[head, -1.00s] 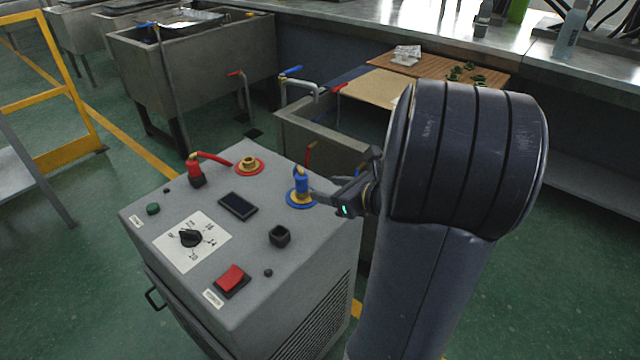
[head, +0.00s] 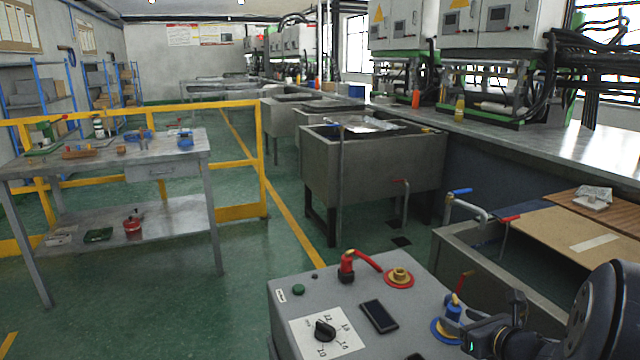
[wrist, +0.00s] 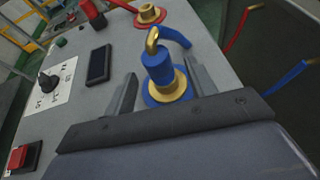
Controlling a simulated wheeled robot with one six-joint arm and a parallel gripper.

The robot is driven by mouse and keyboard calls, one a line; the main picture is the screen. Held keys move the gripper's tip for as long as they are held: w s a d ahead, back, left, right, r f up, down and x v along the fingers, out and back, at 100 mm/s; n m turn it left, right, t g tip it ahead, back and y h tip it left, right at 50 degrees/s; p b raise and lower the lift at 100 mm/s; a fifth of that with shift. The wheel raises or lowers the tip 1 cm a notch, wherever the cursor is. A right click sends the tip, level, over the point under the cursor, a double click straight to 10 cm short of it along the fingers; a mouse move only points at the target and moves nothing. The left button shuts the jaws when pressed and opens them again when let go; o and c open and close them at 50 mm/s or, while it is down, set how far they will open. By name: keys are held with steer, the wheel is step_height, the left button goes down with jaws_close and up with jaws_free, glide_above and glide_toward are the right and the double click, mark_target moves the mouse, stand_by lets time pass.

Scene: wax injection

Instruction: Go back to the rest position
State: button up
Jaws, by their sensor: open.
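My gripper (wrist: 160,80) is open, with its two fingers on either side of the blue hose connector (wrist: 158,68) in the wrist view. I cannot tell whether the fingers touch it. The connector stands upright at the brass fitting with the blue ring (wrist: 180,90). In the head view the blue connector (head: 453,310) is at the lower right, and my gripper reaches to it from the right edge. Its fingertips are hard to make out there.
The grey machine (head: 290,315) has a dial (head: 325,331), a dark screen (head: 379,316) and a red connector (head: 346,268) beside a red-ringed fitting (head: 399,277). A grey tank (head: 550,290) stands close behind. A metal workbench (head: 190,150) and yellow railing (head: 262,150) are at left.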

mark_target(459, 315)
steer(key=x, duration=0.3)
steer(key=shift+f, duration=0.1)
steer(key=shift+w+a+r, duration=0.1)
steer(key=shift+w+r, duration=0.15)
steer(key=shift+r, duration=0.1)
steer(key=shift+r+p, duration=0.25)
steer(key=shift+p, duration=0.15)
steer(key=shift+f, duration=0.15)
